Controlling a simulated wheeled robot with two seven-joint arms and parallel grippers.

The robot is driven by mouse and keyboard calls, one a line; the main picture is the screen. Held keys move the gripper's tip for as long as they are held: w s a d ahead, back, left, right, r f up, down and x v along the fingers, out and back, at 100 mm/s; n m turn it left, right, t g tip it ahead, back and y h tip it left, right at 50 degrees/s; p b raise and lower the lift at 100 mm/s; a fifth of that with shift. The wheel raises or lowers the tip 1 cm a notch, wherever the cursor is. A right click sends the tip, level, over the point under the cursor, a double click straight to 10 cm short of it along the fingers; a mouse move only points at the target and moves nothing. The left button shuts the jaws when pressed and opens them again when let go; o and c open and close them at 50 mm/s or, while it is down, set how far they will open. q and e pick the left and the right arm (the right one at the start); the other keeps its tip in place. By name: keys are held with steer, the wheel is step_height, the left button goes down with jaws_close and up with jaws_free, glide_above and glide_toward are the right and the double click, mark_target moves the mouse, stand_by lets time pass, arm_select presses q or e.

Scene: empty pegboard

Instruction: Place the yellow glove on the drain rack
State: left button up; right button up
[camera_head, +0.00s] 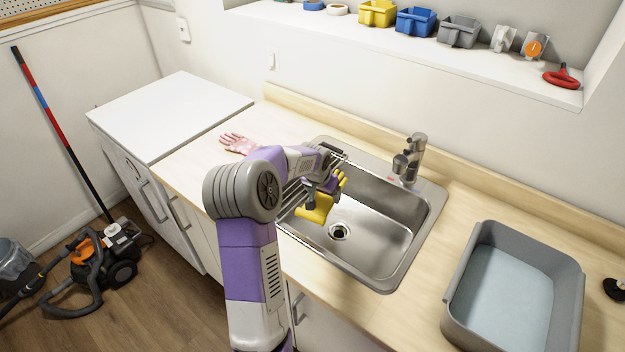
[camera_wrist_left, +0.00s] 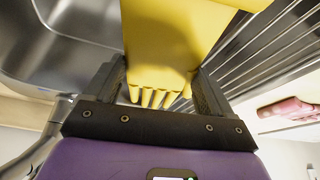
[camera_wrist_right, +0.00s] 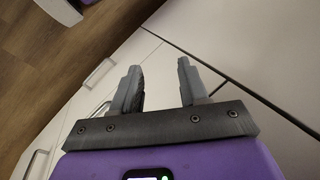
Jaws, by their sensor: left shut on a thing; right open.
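The yellow glove (camera_head: 316,207) is over the left part of the sink in the head view, partly hidden by my left arm. My left gripper (camera_head: 322,188) is shut on the glove. In the left wrist view the glove (camera_wrist_left: 170,40) fills the space between the two fingers (camera_wrist_left: 163,88), with its finger ends toward the palm. The drain rack (camera_head: 294,197) is a set of metal bars at the sink's left side; its bars (camera_wrist_left: 262,55) show right beside the glove in the left wrist view. I cannot tell whether the glove touches it. My right gripper (camera_wrist_right: 160,85) is open and empty before white cabinet fronts.
A pink glove (camera_head: 237,143) lies on the counter left of the sink (camera_head: 385,250). The faucet (camera_head: 411,158) stands behind the basin. A grey tub (camera_head: 568,290) sits on the counter at right. A shelf (camera_head: 400,45) holds small bins.

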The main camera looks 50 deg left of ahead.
mark_target(291, 196)
arm_select(q)
steer(key=s+a+r+n, duration=0.1)
steer(key=s+a+n, duration=0.1)
steer(key=s+a+r+n+g+y+b, duration=0.1)
steer(key=s+a+r+n, duration=0.1)
steer(key=a, duration=0.1)
steer(key=s+a+r+n+y+b, duration=0.1)
steer(key=s+a+n, duration=0.1)
steer(key=s+n, duration=0.1)
steer(key=shift+a+r+g, duration=0.2)
steer(key=shift+r+g, duration=0.05)
steer(key=shift+g, duration=0.05)
step_height(291, 196, down, 6)
steer(key=shift+w+r+b, duration=0.1)
steer(key=shift+b, duration=0.6)
steer(key=o, duration=1)
steer(key=shift+c, duration=0.2)
